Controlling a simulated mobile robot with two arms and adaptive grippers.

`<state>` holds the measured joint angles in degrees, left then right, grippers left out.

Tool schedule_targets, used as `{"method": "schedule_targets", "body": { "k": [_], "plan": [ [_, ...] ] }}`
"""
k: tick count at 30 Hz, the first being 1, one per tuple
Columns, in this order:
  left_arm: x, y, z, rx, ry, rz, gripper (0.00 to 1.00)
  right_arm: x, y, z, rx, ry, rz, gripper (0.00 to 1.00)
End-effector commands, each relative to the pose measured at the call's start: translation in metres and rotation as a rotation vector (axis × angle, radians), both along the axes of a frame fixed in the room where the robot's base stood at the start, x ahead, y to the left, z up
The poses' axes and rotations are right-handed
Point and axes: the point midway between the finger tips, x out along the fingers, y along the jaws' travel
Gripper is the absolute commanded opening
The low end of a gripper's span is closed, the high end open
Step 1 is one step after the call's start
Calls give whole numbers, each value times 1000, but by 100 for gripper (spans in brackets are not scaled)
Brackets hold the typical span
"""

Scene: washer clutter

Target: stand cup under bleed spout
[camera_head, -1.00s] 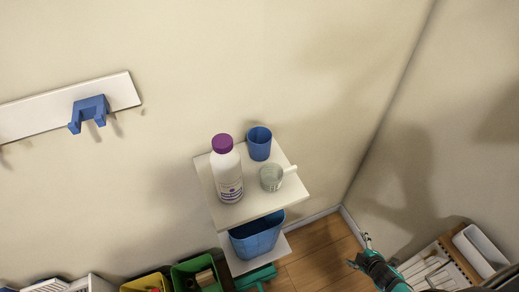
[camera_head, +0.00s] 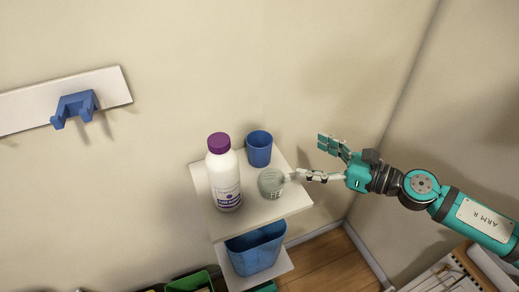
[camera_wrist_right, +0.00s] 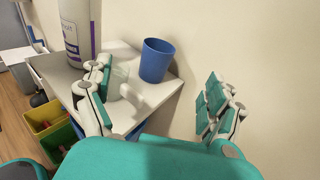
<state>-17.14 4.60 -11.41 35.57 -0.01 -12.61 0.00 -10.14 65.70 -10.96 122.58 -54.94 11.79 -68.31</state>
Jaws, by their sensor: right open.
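A blue cup (camera_head: 259,149) stands upright at the back of a small white shelf; in the right wrist view the blue cup (camera_wrist_right: 157,60) shows between my fingers, beyond them. My right gripper (camera_head: 312,158) is open and empty, at the shelf's right side. Its lower fingertip is close to the clear cup; I cannot tell if they touch. No spout is in view. My left gripper is not in view.
A white bottle with a purple cap (camera_head: 225,180) stands on the shelf (camera_head: 248,213), left of the cups. A blue bin (camera_head: 256,250) sits below. A blue hook (camera_head: 75,106) hangs on the wall rail at left. Walls bound the back and right.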

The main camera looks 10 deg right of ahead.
Motion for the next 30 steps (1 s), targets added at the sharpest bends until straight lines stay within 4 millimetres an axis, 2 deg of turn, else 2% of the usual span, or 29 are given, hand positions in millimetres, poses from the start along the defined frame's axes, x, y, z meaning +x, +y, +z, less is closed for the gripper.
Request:
{"method": "schedule_targets", "body": {
  "k": [8, 15, 25, 30],
  "plan": [
    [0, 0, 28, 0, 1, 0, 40, 25, 23, 2, 5, -2, -1, 91],
    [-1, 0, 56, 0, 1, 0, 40, 55, 54, -4, 6, 0, -2, 91],
    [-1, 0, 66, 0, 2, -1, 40, 76, 75, -14, 4, 1, -3, 91],
    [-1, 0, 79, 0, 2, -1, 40, 93, 94, -18, 6, 3, -2, 91]
  ]
}}
